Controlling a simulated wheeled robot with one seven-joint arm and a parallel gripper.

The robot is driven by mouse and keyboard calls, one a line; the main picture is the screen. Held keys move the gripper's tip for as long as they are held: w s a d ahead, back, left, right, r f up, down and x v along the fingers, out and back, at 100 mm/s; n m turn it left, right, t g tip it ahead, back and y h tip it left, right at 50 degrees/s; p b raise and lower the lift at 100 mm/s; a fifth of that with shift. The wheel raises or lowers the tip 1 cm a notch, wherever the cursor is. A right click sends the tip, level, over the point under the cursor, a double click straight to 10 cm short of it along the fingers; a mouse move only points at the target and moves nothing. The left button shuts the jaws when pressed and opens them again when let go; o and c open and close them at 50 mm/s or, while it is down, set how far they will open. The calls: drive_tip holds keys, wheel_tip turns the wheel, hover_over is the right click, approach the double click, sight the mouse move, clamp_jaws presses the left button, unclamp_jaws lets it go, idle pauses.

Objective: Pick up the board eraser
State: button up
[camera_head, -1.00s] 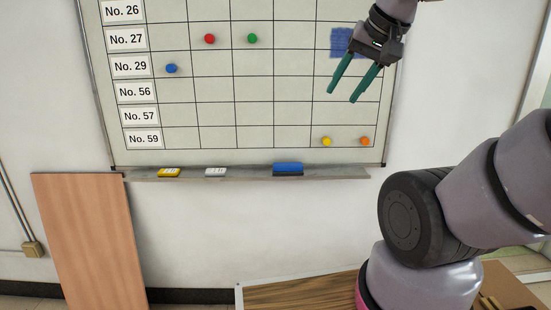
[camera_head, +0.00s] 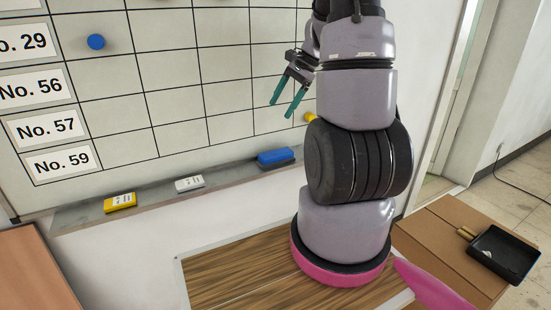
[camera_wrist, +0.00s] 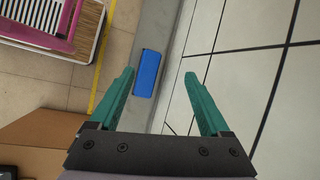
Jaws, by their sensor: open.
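The board eraser (camera_head: 276,156) is blue with a dark underside and lies on the grey ledge (camera_head: 75,216) below the whiteboard. In the wrist view the eraser (camera_wrist: 147,73) shows its blue top, beyond the fingertips and nearer the left finger. My gripper (camera_head: 284,102) has green fingers. They stand apart with nothing between them, above the eraser and close to the whiteboard. The gripper also shows in the wrist view (camera_wrist: 159,75). It does not touch the eraser.
A yellow item (camera_head: 120,202) and a white item (camera_head: 189,183) lie on the ledge left of the eraser. A blue magnet (camera_head: 96,42) and a yellow magnet (camera_head: 310,117) are on the whiteboard (camera_head: 180,95). A cardboard box (camera_head: 440,240) and a black tray (camera_head: 503,254) are at right.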

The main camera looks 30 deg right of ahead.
sight(278, 152)
drive_tip(key=d+f+m, duration=0.1)
drive_tip(key=f, duration=0.1)
drive_tip(key=d+f+m, duration=0.1)
drive_tip(key=d+f, duration=0.1)
drive_tip(key=f, duration=0.1)
drive_tip(key=w+d+f+m, duration=0.1)
drive_tip(key=d+f, duration=0.1)
drive_tip(key=f, duration=0.1)
drive_tip(key=shift+f+y, duration=0.25)
drive_tip(key=shift+y, duration=0.15)
drive_tip(key=x, duration=0.4)
drive_tip(key=shift+s+f, duration=0.1)
drive_tip(key=shift+f, duration=0.3)
drive_tip(key=shift+x, duration=3.1)
drive_tip(key=c, duration=1.2)
